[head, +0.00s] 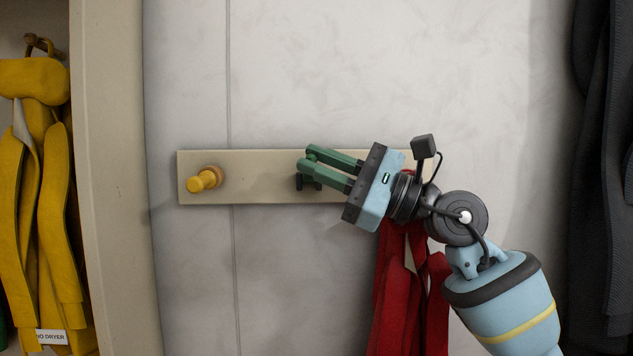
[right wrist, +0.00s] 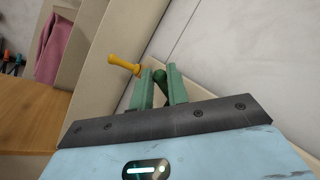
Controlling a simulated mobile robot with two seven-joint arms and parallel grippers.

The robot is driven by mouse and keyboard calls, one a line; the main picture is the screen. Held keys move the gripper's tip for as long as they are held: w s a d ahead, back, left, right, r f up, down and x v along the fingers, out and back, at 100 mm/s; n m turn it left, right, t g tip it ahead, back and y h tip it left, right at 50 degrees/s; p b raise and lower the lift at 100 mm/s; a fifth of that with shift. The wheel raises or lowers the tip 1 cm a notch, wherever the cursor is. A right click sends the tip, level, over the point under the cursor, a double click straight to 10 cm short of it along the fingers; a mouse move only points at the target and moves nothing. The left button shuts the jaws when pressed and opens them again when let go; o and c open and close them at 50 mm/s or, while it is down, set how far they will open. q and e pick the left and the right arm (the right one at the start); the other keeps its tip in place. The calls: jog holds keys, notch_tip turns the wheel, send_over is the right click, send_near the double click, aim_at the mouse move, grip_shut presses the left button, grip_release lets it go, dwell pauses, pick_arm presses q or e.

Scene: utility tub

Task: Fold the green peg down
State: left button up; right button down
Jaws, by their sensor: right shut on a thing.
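The pale board (head: 255,165) runs across the wall. My right gripper (head: 318,167), with green fingers, reaches to the board from the right and hides part of it. In the right wrist view its two fingers (right wrist: 160,86) stand on both sides of the dark green peg (right wrist: 160,77), whose rounded end shows between them. The gripper is shut on this peg. In the head view the fingers and peg are hard to tell apart, so the peg's tilt is unclear. My left gripper is not in view.
A yellow peg (head: 203,180) sticks out from the board's left end. Red cloth (head: 393,290) hangs below my right wrist. Yellow overalls (head: 35,200) hang at the far left and dark clothing (head: 605,180) at the far right. The wall between the pegs is bare.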

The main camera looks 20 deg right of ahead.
jog(key=shift+s+f+n+g+y+b, duration=0.1)
jog(key=shift+f+n+g+y+b, duration=0.4)
jog(key=shift+n+b, duration=0.6)
jog(key=shift+s+f+n+g+y+b, duration=0.1)
jog(key=shift+f+n+g+y+b, duration=0.35)
jog(key=shift+n+b, duration=0.6)
jog(key=shift+r, duration=0.15)
jog(key=c, duration=1.4)
grip_release()
jog(key=shift+o, duration=0.2)
